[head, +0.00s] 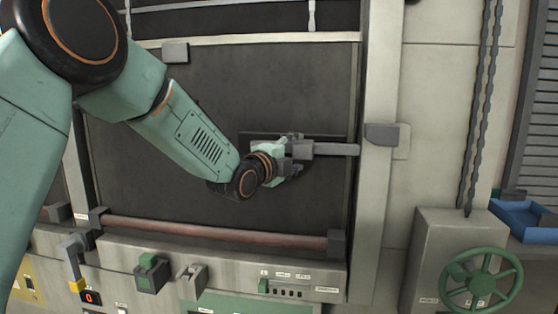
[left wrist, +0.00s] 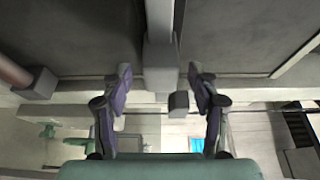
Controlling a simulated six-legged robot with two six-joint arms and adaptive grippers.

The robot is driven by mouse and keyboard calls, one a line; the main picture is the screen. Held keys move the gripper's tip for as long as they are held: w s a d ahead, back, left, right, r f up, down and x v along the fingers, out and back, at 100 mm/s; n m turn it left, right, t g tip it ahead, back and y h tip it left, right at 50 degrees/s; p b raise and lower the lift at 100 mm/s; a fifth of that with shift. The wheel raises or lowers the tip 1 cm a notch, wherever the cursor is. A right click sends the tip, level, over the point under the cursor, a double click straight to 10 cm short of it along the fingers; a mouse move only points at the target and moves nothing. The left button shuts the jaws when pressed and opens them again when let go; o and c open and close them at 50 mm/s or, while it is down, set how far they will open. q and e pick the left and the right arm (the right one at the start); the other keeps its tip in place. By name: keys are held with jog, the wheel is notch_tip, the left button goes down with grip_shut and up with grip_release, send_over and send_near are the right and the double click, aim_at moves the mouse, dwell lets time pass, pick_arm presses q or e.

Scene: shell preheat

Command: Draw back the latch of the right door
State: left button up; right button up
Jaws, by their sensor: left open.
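A dark door panel (head: 200,85) fills the middle of the head view. A grey latch bar (head: 335,149) lies across its right side and reaches the pale frame post, near a grey block (head: 381,135). My left gripper (head: 291,153) is at the latch's left end and partly hides it. In the left wrist view, its two fingers (left wrist: 160,90) are apart, one on each side of the grey latch bar (left wrist: 160,58). Gaps show between fingers and bar, so it is not gripped. The bar looks extended toward the frame. My right gripper is not in view.
A reddish rail (head: 215,229) runs along the door's lower edge. Below it is a control panel with switches (head: 290,290). A green handwheel (head: 480,280), a blue tray (head: 525,220) and hanging chains (head: 480,110) are at the right.

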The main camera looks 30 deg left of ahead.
pick_arm(q)
jog(key=s, duration=0.9)
jog(key=shift+a, duration=0.4)
jog(key=shift+w+d, duration=0.1)
jog(key=shift+d, duration=0.05)
